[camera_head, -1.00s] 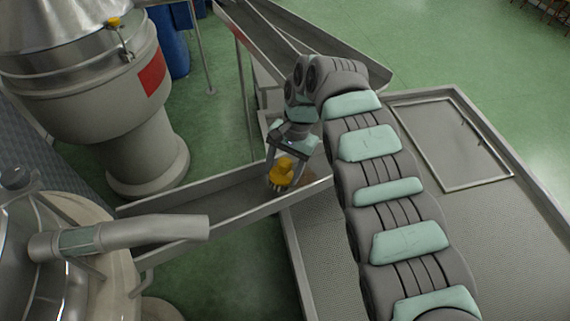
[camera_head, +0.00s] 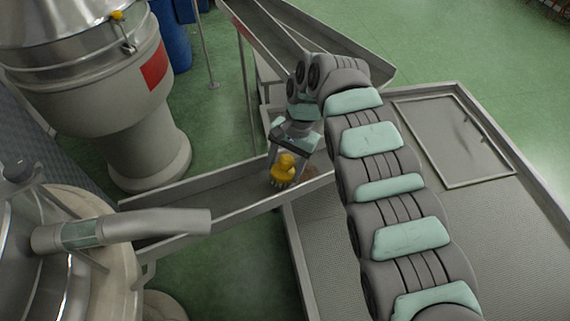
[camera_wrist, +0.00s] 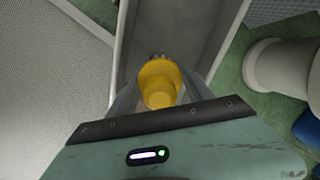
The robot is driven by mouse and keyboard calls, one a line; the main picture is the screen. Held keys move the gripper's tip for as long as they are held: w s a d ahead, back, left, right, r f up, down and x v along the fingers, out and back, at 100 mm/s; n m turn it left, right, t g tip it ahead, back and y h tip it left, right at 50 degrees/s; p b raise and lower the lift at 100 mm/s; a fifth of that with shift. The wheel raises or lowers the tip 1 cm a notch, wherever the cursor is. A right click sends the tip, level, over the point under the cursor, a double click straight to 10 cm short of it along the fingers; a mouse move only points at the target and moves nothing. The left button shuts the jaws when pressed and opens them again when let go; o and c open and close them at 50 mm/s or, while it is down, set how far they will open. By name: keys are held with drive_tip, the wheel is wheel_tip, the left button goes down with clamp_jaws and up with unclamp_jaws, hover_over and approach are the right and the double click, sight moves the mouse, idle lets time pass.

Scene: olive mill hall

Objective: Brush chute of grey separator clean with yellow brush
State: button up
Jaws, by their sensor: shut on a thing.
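The yellow brush (camera_head: 284,168) is held between the fingers of my gripper (camera_head: 285,160), bristles down, at the right part of the grey chute (camera_head: 190,188). Whether the bristles touch the chute floor is hard to tell. A brownish patch (camera_head: 319,180) shows on the chute beside the brush. In the wrist view the brush (camera_wrist: 160,84) sits between my fingers, over the chute (camera_wrist: 185,28). A grey machine with a red plate (camera_head: 120,110) stands behind the chute. Another metal machine (camera_head: 105,255) has a pipe over the chute's left end. Which one is the separator is unclear.
The pipe (camera_head: 135,228) reaches over the chute's left part. A second metal trough (camera_head: 350,62) slopes behind my arm. A metal platform with a raised rim (camera_head: 300,265) lies on the right. Blue barrels (camera_head: 172,40) stand at the back. Green floor is open behind.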

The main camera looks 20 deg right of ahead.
drive_tip(key=shift+s+a+f, duration=0.1)
drive_tip(key=shift+a+f, duration=0.05)
drive_tip(key=shift+f, duration=0.45)
